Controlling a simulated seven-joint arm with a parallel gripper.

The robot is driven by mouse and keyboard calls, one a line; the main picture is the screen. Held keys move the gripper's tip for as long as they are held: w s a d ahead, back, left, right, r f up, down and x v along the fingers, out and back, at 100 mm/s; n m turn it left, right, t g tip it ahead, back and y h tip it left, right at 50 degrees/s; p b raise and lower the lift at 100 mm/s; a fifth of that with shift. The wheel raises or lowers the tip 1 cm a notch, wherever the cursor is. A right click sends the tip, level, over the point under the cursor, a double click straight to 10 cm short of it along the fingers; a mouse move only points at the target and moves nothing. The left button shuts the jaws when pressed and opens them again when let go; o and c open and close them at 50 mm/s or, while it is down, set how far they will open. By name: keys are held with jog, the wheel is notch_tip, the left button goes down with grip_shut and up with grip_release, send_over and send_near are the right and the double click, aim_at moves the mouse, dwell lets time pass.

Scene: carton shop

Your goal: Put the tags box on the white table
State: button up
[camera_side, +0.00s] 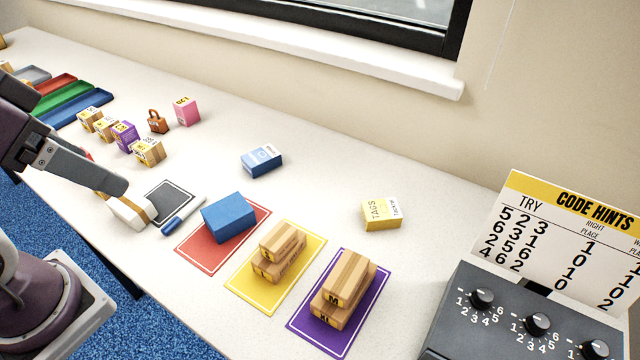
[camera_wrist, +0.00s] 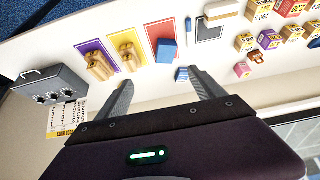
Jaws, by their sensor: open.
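The tags box (camera_side: 382,214) is a small yellow and white carton marked TAGS. It rests on the white table (camera_side: 330,190), toward the wall side, beyond the purple and yellow mats. I cannot make it out in the wrist view, where a finger may cover it. My gripper (camera_wrist: 161,82) is open and empty, its fingers spread above the table. In the side view my gripper (camera_side: 112,183) is at the left, above the table and well apart from the tags box.
A light blue box (camera_side: 261,160) lies left of the tags box. A blue block (camera_side: 229,217) is on the red mat; stacked wooden blocks (camera_side: 343,288) stand on the yellow and purple mats. A dark dial box (camera_side: 520,318) and hints card (camera_side: 570,240) stand at right. Table around the tags box is clear.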

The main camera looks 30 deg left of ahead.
jog(key=w+m, duration=0.3)
jog(key=w, duration=0.7)
jog(key=m+h, duration=0.7)
send_near(379, 209)
jog(key=x, duration=1)
jog(key=shift+w+d+f, duration=0.1)
jog(key=shift+f, duration=0.05)
jog(key=c, duration=1.6)
notch_tip(379, 209, up, 10)
jog(key=shift+r, duration=0.1)
